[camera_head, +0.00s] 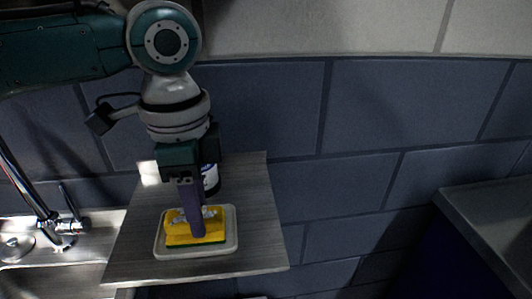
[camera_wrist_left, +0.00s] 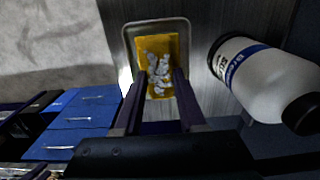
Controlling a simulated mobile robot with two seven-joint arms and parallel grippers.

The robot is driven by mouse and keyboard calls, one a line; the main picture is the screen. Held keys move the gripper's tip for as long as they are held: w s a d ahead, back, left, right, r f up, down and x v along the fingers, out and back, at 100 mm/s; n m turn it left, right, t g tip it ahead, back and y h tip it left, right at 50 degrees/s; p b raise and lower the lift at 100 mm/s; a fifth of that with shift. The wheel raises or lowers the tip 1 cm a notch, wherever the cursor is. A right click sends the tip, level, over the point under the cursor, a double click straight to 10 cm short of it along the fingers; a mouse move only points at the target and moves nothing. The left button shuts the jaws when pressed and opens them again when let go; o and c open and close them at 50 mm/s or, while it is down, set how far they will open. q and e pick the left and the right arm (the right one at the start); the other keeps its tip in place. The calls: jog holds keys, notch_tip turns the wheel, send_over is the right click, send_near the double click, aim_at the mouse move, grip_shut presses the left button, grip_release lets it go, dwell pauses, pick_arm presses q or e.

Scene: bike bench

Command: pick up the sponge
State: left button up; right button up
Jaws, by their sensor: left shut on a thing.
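The yellow sponge (camera_head: 177,236) with a green underside sits in a pale shallow tray (camera_head: 231,246) on a grey wooden board. Whitish foam lies on top of the sponge. My left gripper (camera_head: 198,228) points down over the tray, its fingers shut on the sponge. In the left wrist view the sponge (camera_wrist_left: 164,45) shows between and beyond the two fingers (camera_wrist_left: 161,82), within the tray's rim (camera_wrist_left: 186,32). I cannot tell whether the sponge is lifted off the tray. My right gripper is not in view.
A white bottle with a dark cap and blue band (camera_wrist_left: 262,80) stands close beside the tray, partly behind my gripper in the head view (camera_head: 210,178). A sink with a tap (camera_head: 62,225) is at the left. A grey counter (camera_head: 490,215) is at the right. Tiled wall stands behind.

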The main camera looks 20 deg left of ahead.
pick_arm(q)
grip_shut()
jog(key=shift+r, duration=0.1)
